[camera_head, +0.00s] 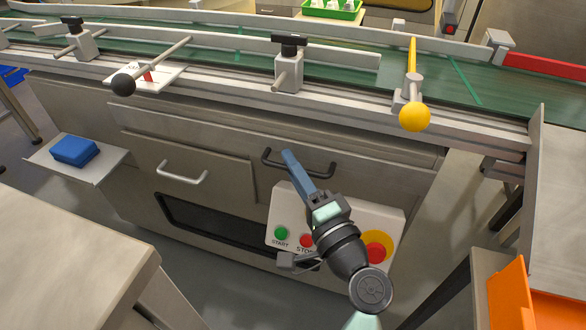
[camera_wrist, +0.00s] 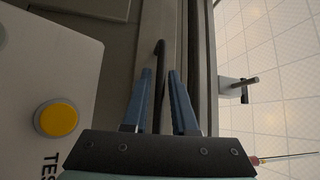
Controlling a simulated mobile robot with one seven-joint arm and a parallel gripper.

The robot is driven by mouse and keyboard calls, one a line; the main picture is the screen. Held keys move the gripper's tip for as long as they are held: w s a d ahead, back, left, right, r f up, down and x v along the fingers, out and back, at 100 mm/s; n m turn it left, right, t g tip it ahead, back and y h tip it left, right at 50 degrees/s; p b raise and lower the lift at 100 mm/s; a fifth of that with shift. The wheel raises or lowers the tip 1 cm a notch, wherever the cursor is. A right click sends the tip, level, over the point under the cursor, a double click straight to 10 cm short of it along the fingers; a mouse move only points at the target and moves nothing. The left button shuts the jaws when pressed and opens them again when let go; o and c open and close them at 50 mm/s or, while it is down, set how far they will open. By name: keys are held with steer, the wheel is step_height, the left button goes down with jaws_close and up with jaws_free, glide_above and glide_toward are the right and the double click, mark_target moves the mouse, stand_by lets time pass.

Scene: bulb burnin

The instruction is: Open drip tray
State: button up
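A wide grey drawer front (camera_head: 225,139), likely the drip tray, sits under the conveyor and looks closed. It has a dark bar handle (camera_head: 322,172). My gripper (camera_head: 287,155) is at this handle, its blue fingers over the bar's left part in the head view. In the wrist view the handle (camera_wrist: 160,48) runs between the two blue fingers of my gripper (camera_wrist: 159,76). The fingers are apart, one on each side of the bar, with narrow gaps showing. The head view does not show both fingers separately.
A lower drawer with a light handle (camera_head: 182,175) is to the left. A white control box (camera_head: 282,210) with buttons stands close below my gripper; its yellow button (camera_wrist: 58,119) shows in the wrist view. A yellow-knobbed lever (camera_head: 414,117) juts out above right. A table (camera_head: 70,240) is at front left.

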jaws_close()
stand_by(1.4)
